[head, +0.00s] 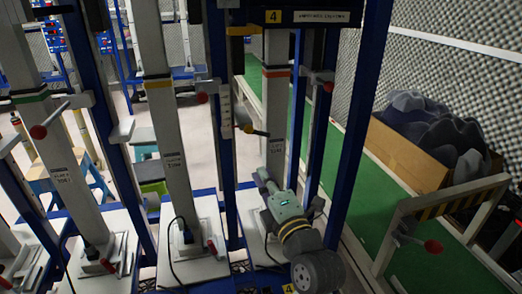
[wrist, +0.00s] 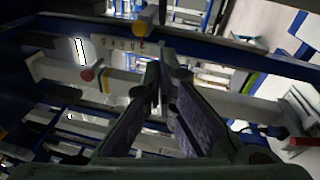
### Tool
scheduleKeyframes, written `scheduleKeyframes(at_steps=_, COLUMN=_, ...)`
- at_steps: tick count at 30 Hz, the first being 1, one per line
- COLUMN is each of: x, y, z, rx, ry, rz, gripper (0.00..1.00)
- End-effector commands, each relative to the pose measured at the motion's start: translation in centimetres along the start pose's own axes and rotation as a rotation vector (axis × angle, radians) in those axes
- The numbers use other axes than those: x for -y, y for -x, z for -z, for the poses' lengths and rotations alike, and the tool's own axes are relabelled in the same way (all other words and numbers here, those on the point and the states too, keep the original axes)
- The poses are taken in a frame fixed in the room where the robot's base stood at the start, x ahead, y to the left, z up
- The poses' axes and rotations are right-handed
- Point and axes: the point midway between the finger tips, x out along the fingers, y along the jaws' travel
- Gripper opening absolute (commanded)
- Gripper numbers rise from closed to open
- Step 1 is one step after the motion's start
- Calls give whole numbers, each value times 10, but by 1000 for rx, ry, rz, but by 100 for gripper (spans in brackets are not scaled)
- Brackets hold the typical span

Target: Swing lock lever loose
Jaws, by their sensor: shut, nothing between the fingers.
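Several levers show, and I cannot tell for certain which is the lock lever. On the post numbered 4, a dark lever with a yellow end (head: 248,130) juts sideways in the head view. Red-knobbed levers (head: 203,97) (head: 328,86) sit on the uprights on either side. In the wrist view a red knob (wrist: 88,74) is left of my fingers and a yellow knob (wrist: 138,28) lies just beyond their tips. My gripper (head: 262,178) is low in front of the post, below the levers; its fingers (wrist: 166,62) are together, empty and apart from both knobs.
Blue uprights (head: 352,130) and pale slanted posts (head: 165,130) stand close around my arm. A red-knobbed handle (head: 433,247) on a striped frame (head: 455,205) is at lower right. A cardboard box (head: 405,155) of dark foam stands on the green strip (head: 385,205).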

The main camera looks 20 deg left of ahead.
Motion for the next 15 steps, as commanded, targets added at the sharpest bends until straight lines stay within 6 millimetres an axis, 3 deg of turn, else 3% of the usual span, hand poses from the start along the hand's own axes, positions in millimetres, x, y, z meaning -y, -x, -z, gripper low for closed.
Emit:
scheduleKeyframes(at_steps=6, x=3, y=-14, z=1, rx=4, ry=1, rz=-5, gripper=0)
scheduleKeyframes(at_steps=7, x=-4, y=-24, z=0, rx=2, ry=-4, rz=0, gripper=0)
scheduleKeyframes(at_steps=15, x=-5, y=-83, z=-1, rx=4, ry=-4, rz=1, gripper=0)
